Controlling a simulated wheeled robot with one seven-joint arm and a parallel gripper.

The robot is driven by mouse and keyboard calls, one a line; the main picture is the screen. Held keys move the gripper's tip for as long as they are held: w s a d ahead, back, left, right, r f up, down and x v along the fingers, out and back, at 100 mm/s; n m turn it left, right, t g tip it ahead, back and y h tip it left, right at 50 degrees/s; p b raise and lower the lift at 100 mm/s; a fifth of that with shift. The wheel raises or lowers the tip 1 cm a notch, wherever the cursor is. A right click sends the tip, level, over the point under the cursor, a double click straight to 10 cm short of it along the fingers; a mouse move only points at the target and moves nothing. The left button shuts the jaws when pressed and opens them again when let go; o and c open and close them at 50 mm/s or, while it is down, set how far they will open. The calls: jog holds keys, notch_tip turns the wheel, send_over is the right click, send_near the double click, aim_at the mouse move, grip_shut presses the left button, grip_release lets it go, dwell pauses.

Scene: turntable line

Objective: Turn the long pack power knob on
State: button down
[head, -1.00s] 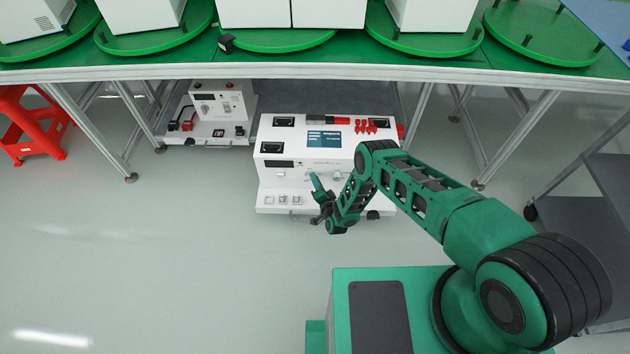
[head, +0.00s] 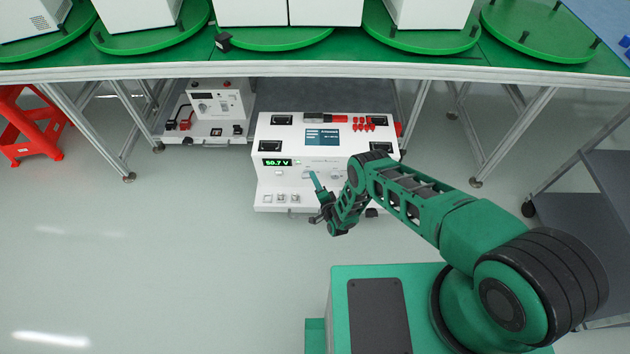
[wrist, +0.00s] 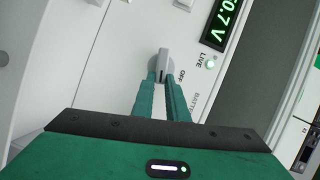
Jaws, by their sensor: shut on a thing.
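The long pack (head: 275,182) is a white box unit on the floor in front of the green table. Its small display (head: 277,162) is lit green and reads 50.7 V, and its screen (head: 322,137) shows text. My gripper (head: 313,176) is at the pack's front panel. In the wrist view, my gripper (wrist: 165,82) has its two green fingers shut on the grey power knob (wrist: 161,62). The word OFF is printed beside the knob, and LIVE is near a small indicator (wrist: 211,62). The part of the knob between the fingertips is hidden.
A smaller white unit (head: 217,103) stands behind to the left under the green table (head: 345,66). A red stool (head: 35,125) is at far left and a grey cart (head: 590,200) at right. The floor at left is clear.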

jog(key=c, duration=1.7)
grip_release()
jog(key=shift+s+d+f, duration=0.15)
jog(key=shift+f, duration=0.1)
jog(key=shift+c, duration=0.2)
jog(key=shift+r, duration=0.1)
jog(key=f+v, duration=0.1)
jog(key=v, duration=0.9)
jog(key=shift+s+r, duration=0.3)
jog(key=shift+r, duration=0.2)
jog(key=shift+d, duration=0.1)
